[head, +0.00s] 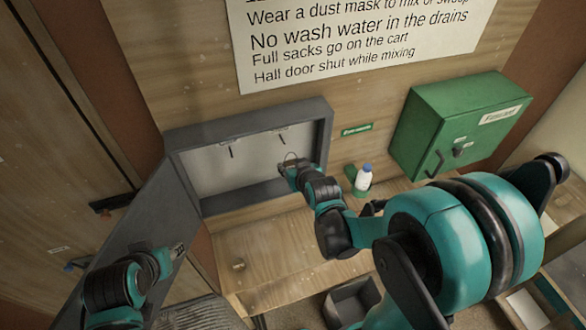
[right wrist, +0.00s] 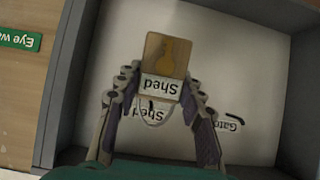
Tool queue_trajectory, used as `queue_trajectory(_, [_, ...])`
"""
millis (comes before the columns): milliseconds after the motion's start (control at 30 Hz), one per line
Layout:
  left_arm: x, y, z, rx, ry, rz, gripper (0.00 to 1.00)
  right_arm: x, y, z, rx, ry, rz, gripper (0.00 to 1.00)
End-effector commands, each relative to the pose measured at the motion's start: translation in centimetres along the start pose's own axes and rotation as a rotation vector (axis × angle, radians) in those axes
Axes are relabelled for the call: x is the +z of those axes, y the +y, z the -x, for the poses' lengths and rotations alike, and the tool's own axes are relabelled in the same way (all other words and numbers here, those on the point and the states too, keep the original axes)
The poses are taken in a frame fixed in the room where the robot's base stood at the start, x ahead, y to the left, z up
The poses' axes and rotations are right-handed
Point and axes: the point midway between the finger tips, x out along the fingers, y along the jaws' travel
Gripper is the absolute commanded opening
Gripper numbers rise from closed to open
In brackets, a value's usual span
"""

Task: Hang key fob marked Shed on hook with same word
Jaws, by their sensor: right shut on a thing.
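The key fob (right wrist: 166,55), wooden with a yellow emblem and a white Shed label, is between the fingertips of my right gripper (right wrist: 160,88), which is shut on it. Its wire ring (right wrist: 154,119) overlaps the Shed hook (right wrist: 150,104) and the Shed label (right wrist: 137,114) on the cabinet's back panel. I cannot tell whether ring and hook touch. In the head view my right gripper (head: 292,168) is at the cabinet's lower right, below the right hook (head: 283,139). My left gripper (head: 177,251) is by the open cabinet door (head: 150,225); its fingers are unclear.
The grey cabinet (head: 322,125) is open. A Gate label (right wrist: 228,122) marks the other hook (head: 231,152). The wooden bench (head: 265,255) below has clear room.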

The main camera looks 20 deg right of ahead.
Motion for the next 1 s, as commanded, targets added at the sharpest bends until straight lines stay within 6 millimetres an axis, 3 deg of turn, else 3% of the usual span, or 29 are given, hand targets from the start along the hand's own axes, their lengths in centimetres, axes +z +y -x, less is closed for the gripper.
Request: queue_trajectory(1000, [0.1,0.0,-0.2,0.0,0.0,0.0,0.4,-2.9,0.0,-5.7,0.0,0.001,0.0,0.09])
